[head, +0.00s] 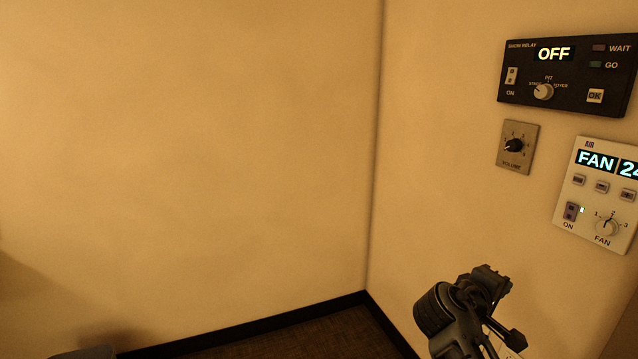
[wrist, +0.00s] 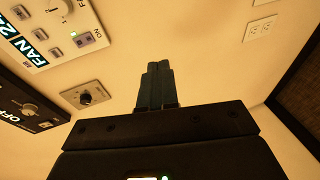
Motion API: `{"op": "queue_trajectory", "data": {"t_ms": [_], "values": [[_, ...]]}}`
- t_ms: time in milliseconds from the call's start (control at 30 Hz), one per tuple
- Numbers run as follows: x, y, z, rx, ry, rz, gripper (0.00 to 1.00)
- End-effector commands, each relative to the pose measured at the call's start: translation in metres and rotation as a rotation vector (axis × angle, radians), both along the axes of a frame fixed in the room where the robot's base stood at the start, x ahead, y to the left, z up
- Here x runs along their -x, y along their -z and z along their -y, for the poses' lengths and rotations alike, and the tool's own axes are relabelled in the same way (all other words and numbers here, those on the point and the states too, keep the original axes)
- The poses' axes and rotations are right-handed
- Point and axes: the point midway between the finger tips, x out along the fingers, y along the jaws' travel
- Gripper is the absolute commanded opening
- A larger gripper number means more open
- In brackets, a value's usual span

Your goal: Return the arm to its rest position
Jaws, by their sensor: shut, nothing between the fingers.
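My gripper (wrist: 156,68) shows in the wrist view with its two dark fingers together and nothing between them. It is in front of the cream wall and touches nothing that I can see. In the head view my dark arm rises at the lower right, in front of the right wall and below the wall controls. I cannot make out the fingertips clearly there.
The right wall holds a black relay panel (head: 568,75) reading OFF, a grey volume plate (head: 517,147) and a white fan panel (head: 600,195). A wall outlet (wrist: 260,29) shows in the wrist view. The left wall (head: 190,150) is bare.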

Motion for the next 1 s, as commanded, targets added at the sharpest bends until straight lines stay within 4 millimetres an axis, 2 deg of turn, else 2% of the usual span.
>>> {"op": "queue_trajectory", "data": {"t_ms": [33,200,400,500,633,767,867,1000], "values": [[0.015,0.026,-0.012,-0.046,-0.045,-0.006,0.0],[0.062,0.092,-0.05,-0.207,-0.186,0.017,0.0],[0.131,0.145,-0.093,-0.403,-0.315,0.065,0.0],[0.169,0.16,-0.111,-0.501,-0.362,0.099,0.0],[0.221,0.17,-0.133,-0.626,-0.413,0.151,0.0],[0.274,0.167,-0.15,-0.745,-0.447,0.21,0.0],[0.313,0.157,-0.16,-0.832,-0.466,0.263,0.0],[0.366,0.134,-0.168,-0.946,-0.479,0.343,0.0]]}}
